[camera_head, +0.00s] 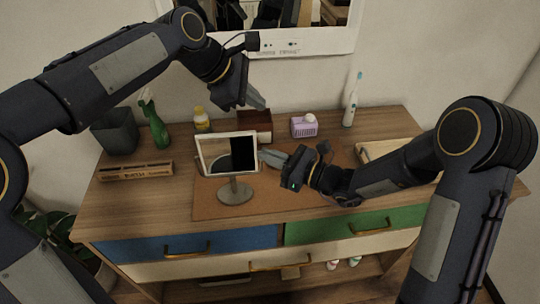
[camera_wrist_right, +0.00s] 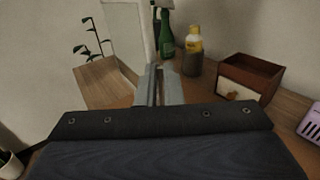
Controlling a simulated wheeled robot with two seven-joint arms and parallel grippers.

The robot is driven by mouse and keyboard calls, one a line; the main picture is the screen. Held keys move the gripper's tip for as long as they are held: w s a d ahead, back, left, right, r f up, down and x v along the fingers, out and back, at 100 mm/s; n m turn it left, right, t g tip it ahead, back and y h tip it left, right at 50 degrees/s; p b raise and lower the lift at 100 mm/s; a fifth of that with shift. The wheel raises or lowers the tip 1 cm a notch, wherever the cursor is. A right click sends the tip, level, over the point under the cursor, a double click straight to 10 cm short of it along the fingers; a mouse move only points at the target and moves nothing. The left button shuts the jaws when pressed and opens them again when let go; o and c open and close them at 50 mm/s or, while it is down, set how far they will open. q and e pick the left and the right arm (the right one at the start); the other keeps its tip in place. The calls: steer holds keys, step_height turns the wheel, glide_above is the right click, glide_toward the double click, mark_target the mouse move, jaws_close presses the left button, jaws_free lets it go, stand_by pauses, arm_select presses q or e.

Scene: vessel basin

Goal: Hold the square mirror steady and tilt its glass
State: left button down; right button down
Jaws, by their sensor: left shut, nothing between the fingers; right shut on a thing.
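The square mirror (camera_head: 215,154) has a white frame and a round grey base (camera_head: 235,193). It stands on a brown mat, its glass facing the front of the dresser. My right gripper (camera_head: 267,157) comes in from the right and is shut on the mirror's right edge. In the right wrist view, the fingers (camera_wrist_right: 156,86) meet the edge of the pale mirror panel (camera_wrist_right: 124,32). My left gripper (camera_head: 256,100) is shut and empty, above and behind the mirror. The exact tilt of the glass is hard to tell.
Behind the mirror stand a green spray bottle (camera_head: 155,127), a yellow-capped bottle (camera_head: 202,121), a dark red box (camera_head: 256,124) and a purple box (camera_head: 304,126). A wooden rack (camera_head: 136,171) lies left. A toothbrush (camera_head: 350,105) stands at the back right. The mat's front (camera_head: 290,206) is clear.

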arm_select(q)
steer(key=s+d+f+m+t+h, duration=0.1)
steer(key=d+m+t+h, duration=0.1)
steer(key=d, duration=0.4)
steer(key=s+d+f+m+t+h, duration=0.1)
steer(key=s+d+m+t, duration=0.1)
steer(key=d, duration=0.4)
steer(key=m+t+y, duration=0.9)
steer(key=m+y, duration=0.2)
glide_toward(231, 168)
steer(key=shift+w+a+f, duration=0.1)
steer(key=shift+w+f, duration=0.1)
steer(key=shift+w, duration=0.85)
steer(key=shift+w+a+f, duration=0.1)
steer(key=shift+w+f, duration=0.1)
steer(key=shift+w, duration=0.9)
steer(key=shift+w+f, duration=0.25)
steer(key=shift+w, duration=0.8)
steer(key=shift+w+a, duration=0.15)
steer(key=shift+w, duration=1.3)
steer(key=shift+s, duration=0.1)
steer(key=shift+s+d, duration=0.15)
steer(key=shift+s, duration=1.35)
steer(key=shift+s+d, duration=0.15)
steer(key=shift+s, duration=1.3)
